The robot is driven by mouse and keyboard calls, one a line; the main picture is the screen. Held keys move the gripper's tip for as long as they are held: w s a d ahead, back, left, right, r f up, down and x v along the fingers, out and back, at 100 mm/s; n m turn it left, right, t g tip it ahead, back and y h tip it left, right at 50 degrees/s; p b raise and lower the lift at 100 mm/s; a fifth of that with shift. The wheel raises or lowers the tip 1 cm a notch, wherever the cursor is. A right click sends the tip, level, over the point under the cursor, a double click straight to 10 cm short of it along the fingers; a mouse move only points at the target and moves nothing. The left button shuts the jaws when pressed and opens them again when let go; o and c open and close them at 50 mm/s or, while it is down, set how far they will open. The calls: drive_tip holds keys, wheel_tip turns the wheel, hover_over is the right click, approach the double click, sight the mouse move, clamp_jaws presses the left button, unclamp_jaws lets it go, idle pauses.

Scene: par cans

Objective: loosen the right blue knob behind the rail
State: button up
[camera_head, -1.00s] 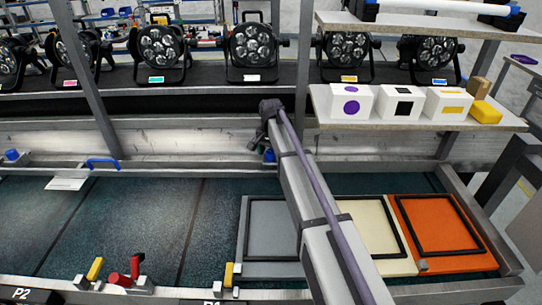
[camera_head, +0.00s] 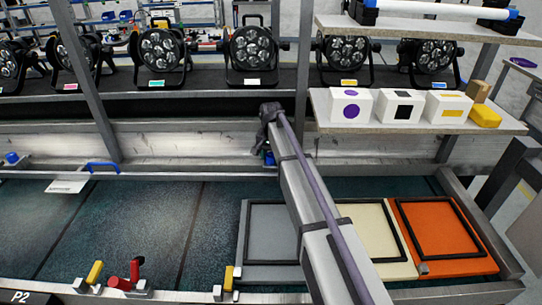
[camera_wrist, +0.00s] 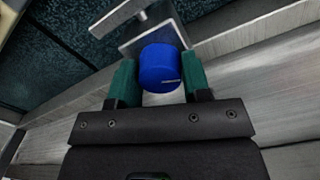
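The right blue knob (camera_wrist: 160,68) is a short blue cylinder at the end of a metal fitting (camera_wrist: 150,28). In the wrist view it sits between the two green fingers of my gripper (camera_wrist: 160,80). Both fingers look in contact with its sides, so my gripper appears shut on it. In the head view my arm reaches over the rail (camera_head: 215,176), and only a little of the blue knob (camera_head: 269,158) shows below the wrist. My fingers are hidden there. Another blue knob (camera_head: 12,158) is at the far left behind the rail.
A blue handle (camera_head: 103,167) lies on the rail near a white card (camera_head: 68,186). A shelf (camera_head: 400,122) with white boxes (camera_head: 351,107) is close on the right. Par cans (camera_head: 160,50) line the back.

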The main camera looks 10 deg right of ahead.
sight(271, 155)
drive_tip(key=o, duration=0.5)
drive_tip(key=shift+c, duration=0.2)
drive_tip(key=shift+r, duration=0.1)
wheel_tip(271, 155, up, 11)
drive_tip(key=p, duration=1)
drive_tip(key=shift+f+p, duration=0.2)
drive_tip(key=shift+p, duration=0.2)
